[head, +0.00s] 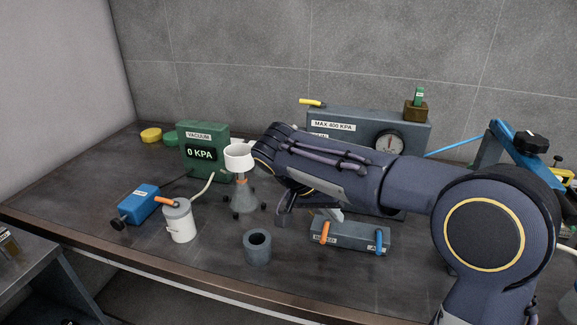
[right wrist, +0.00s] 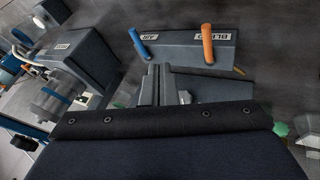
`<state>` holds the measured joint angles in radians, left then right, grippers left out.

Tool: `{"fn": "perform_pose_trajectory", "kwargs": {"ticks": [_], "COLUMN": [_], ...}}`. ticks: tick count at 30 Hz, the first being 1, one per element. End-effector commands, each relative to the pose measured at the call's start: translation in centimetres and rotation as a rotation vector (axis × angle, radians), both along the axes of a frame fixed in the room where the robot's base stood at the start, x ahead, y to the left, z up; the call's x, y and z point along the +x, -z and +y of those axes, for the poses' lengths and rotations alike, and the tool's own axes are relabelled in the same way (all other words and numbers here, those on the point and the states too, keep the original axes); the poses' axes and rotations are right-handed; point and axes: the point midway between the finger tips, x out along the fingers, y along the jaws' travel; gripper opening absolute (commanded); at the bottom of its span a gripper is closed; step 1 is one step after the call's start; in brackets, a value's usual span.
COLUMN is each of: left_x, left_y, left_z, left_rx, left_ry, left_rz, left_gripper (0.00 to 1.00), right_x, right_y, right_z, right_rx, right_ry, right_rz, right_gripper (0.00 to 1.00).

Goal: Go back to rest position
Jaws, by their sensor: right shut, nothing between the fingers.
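My right arm reaches in from the right over the bench in the head view. The block has an orange handle (head: 324,232) and a blue handle (head: 379,241). In the right wrist view the shut fingers (right wrist: 158,72) show in front of the valve block (right wrist: 180,48), with no handle between them. Its labels there read BLEED and AIR. My left gripper is not in view.
The arm partly hides a gauge box (head: 414,128) marked MAX 400 KPA. Left of the gripper are a flask with a white funnel (head: 239,156), a green vacuum box (head: 190,163) reading 0 KPA, a white canister (head: 180,222) and a dark cup (head: 257,250).

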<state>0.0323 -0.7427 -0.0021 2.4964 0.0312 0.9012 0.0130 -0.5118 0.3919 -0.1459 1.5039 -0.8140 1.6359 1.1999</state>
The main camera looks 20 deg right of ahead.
Motion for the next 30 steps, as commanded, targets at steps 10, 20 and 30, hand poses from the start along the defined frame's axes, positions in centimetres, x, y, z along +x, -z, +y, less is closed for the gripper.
{"fn": "perform_pose_trajectory", "kwargs": {"ticks": [10,20,30], "left_x": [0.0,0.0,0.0], "left_y": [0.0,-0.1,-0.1], "left_z": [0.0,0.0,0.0], "left_rx": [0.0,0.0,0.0], "left_ry": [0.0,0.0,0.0], "left_rz": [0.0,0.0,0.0], "left_gripper": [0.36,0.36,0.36], "right_x": [-7.3,-19.1,-22.0], "right_y": [2.2,5.8,7.7], "right_z": [-2.9,0.1,2.6], "right_rx": [0.334,0.717,0.73], "right_ry": [-0.195,-0.584,-0.72], "right_rz": [0.067,-0.185,-0.38], "right_gripper": [0.0,0.0,0.0]}}
